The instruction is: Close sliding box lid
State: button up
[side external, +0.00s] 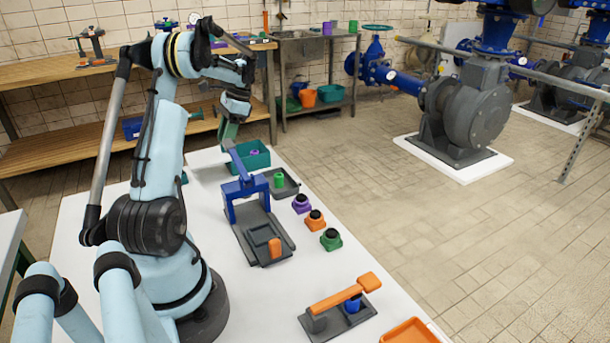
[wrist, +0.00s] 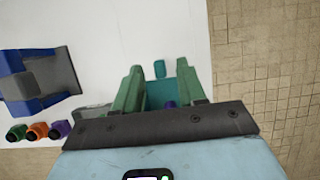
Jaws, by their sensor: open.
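A teal box (side external: 250,158) stands near the far end of the white table, with a small purple thing (side external: 254,152) inside. In the wrist view the box (wrist: 158,95) shows between my fingers, partly hidden by them and the gripper body; a bit of the purple thing (wrist: 169,104) shows too. A small teal block (wrist: 159,68) lies just beyond the box, in line with the gap between my fingertips; whether it belongs to the lid I cannot tell. My gripper (side external: 228,138), with green fingers, is open and empty above the box's left side.
A blue press frame on a grey base (side external: 262,235) stands nearer on the table. A grey tray with a green cylinder (side external: 279,180) sits beside the box. Purple, orange and green capped blocks (side external: 315,221) line the right edge. An orange-levered device (side external: 340,300) stands in front.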

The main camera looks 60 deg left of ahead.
jog(key=shift+s+f, duration=0.2)
jog(key=shift+f, duration=0.25)
grip_shut()
